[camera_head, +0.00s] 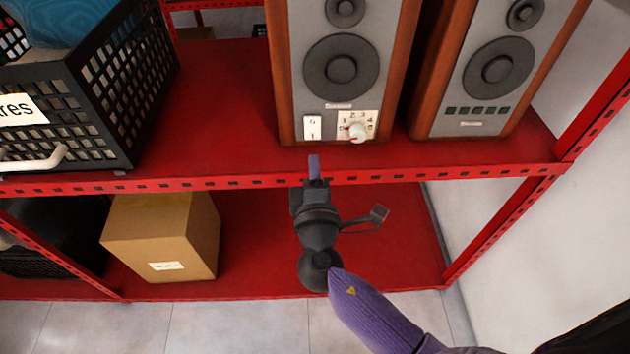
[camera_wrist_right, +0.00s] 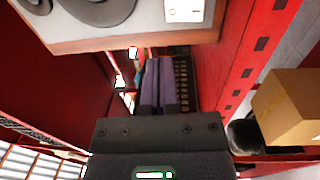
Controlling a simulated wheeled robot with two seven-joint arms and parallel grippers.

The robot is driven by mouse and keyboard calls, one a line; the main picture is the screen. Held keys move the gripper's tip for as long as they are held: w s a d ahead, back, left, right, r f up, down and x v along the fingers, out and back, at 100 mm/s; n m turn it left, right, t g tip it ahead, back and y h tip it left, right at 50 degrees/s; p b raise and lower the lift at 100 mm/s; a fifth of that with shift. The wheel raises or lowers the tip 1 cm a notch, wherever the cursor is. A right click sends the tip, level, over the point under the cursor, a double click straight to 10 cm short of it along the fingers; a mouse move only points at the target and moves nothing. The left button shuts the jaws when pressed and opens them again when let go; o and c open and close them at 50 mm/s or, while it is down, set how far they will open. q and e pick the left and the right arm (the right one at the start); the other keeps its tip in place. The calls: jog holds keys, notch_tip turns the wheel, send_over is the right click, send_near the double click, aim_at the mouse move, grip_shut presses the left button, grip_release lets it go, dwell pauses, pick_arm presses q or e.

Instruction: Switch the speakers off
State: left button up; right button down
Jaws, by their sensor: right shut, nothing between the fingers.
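Two wooden speakers with grey fronts stand on the red shelf. The left speaker (camera_head: 341,60) has a white rocker switch (camera_head: 312,127) low on its front and a white numbered dial (camera_head: 356,132) beside it. The right speaker (camera_head: 497,65) has a row of dark buttons and no switch that I can see. My right gripper (camera_head: 314,165) is shut and empty, just in front of and below the rocker switch, apart from it. In the right wrist view the shut purple fingers (camera_wrist_right: 158,85) show below the speaker's front, with the switch at the top (camera_wrist_right: 184,11). My left gripper is not in view.
A black crate (camera_head: 125,85) with a blue thing in it stands left on the shelf (camera_head: 220,110). A cardboard box (camera_head: 163,235) sits on the lower shelf. The shelf's front rail (camera_head: 240,183) runs close below my right gripper. Shelf space between crate and left speaker is clear.

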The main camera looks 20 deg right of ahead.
jog(key=v, duration=0.3)
jog(key=shift+s+r, duration=0.25)
jog(key=shift+r, duration=0.1)
jog(key=shift+f, duration=0.1)
jog(key=s+d+f+m+g+y, duration=0.15)
jog(key=s+f+g, duration=0.25)
jog(key=f, duration=0.8)
jog(key=s+d+f+m+g+y, duration=0.15)
jog(key=s+f+g, duration=0.35)
jog(key=f, duration=0.7)
jog(key=s+d+f+m+g+y, duration=0.1)
jog(key=s+f+m+g, duration=0.3)
jog(key=s, duration=0.9)
jog(key=s+d+f+m+g+y, duration=0.1)
jog(key=s+f+m+g, duration=0.3)
jog(key=s+f, duration=0.5)
jog(key=s+d+m, duration=0.1)
jog(key=s, duration=0.4)
jog(key=shift+f+g, duration=0.3)
jog(key=shift+f, duration=0.05)
jog(key=shift+d, duration=0.1)
